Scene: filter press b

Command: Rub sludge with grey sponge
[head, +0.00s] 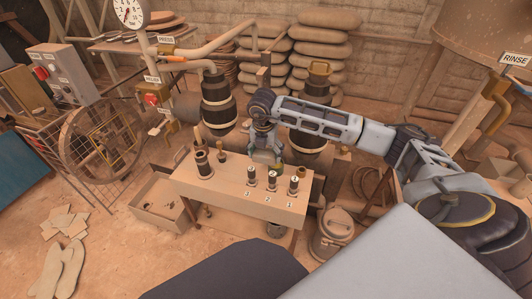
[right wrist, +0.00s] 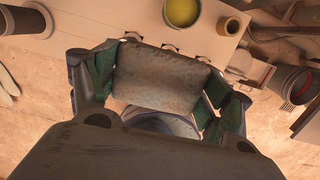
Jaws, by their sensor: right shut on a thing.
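My right gripper (head: 266,157) points down over the back of the pale wooden bench (head: 225,193). In the right wrist view, its green-padded fingers (right wrist: 160,88) are shut on a worn grey-brown block that looks like the grey sponge (right wrist: 160,75). The sponge spans the space between the fingers. In the head view the sponge is hard to make out behind the gripper and the bench items. A round vessel with yellow-green contents (right wrist: 183,11) is at the top of the right wrist view; I cannot tell whether this is the sludge. My left gripper is not in view.
Three small numbered dark vials (head: 272,180) stand along the bench's right side. A dark cylinder (head: 203,163) stands at its left end. Black barrels (head: 217,103) are behind it. A lidded metal bucket (head: 333,232) and an open wooden box (head: 158,198) stand on the floor nearby.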

